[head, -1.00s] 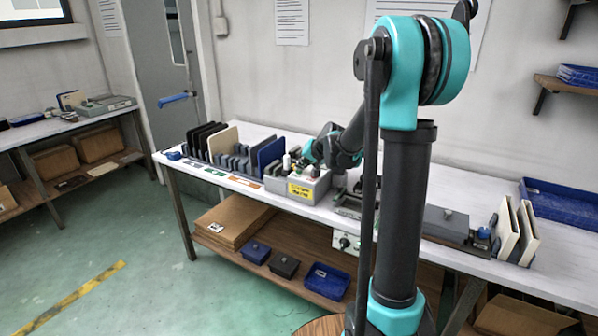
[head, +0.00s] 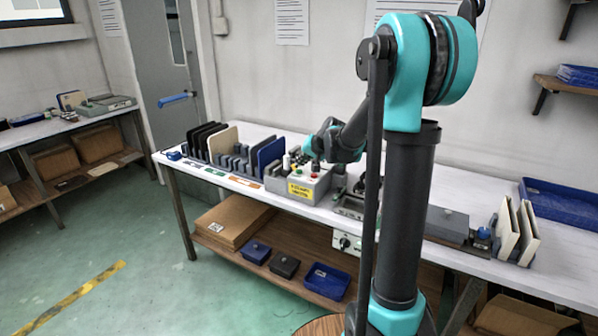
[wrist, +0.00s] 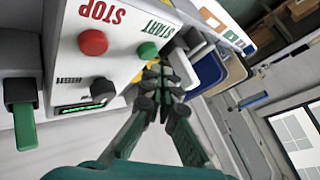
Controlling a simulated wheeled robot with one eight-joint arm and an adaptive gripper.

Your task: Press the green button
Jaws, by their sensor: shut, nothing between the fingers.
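The green button (wrist: 147,50) sits by the START label on a light grey control box, beside the red STOP button (wrist: 92,42). A black button (wrist: 102,88) is on the same face. My gripper (wrist: 160,74) is shut and empty, its fingertips close to the green button in the wrist view; I cannot tell whether they touch it. In the head view the control box (head: 296,199) stands on the long table, with my gripper (head: 314,158) over its top.
A rack with dark and tan panels (head: 222,143) and a blue panel (head: 270,152) stands left of the box. Other devices (head: 350,206) stand close on its right. A green-tipped lever (wrist: 24,125) shows at the left of the wrist view.

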